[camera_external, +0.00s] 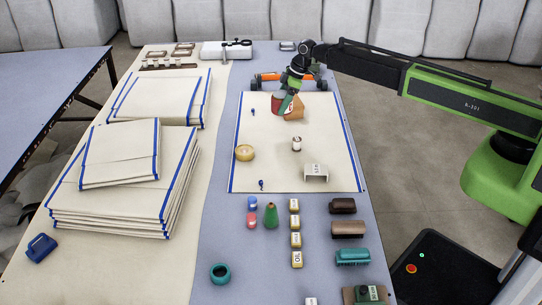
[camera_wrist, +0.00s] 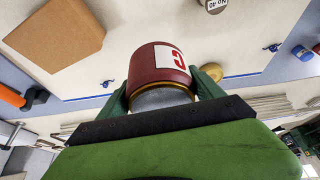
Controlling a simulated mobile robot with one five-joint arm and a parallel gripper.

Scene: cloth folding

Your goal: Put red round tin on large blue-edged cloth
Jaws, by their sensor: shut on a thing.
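A red round tin (camera_external: 277,103) with a white label and a gold rim is between the green fingers of my gripper (camera_external: 286,103). In the wrist view the red tin (camera_wrist: 158,62) fills the space between both fingers of my gripper (camera_wrist: 163,88), which is shut on it. The large blue-edged cloth (camera_external: 268,133) lies flat on the blue-grey table. The tin is over or at the cloth's far part; its exact height is unclear. The cloth also shows beyond the tin in the wrist view (camera_wrist: 115,72).
A tan block (camera_external: 296,110) is right beside the tin. A yellow round tin (camera_external: 244,153), a small labelled cylinder (camera_external: 297,144) and a white stand (camera_external: 316,172) are on the cloth. Folded cloth stacks (camera_external: 120,195) stand left. The cloth's middle has free room.

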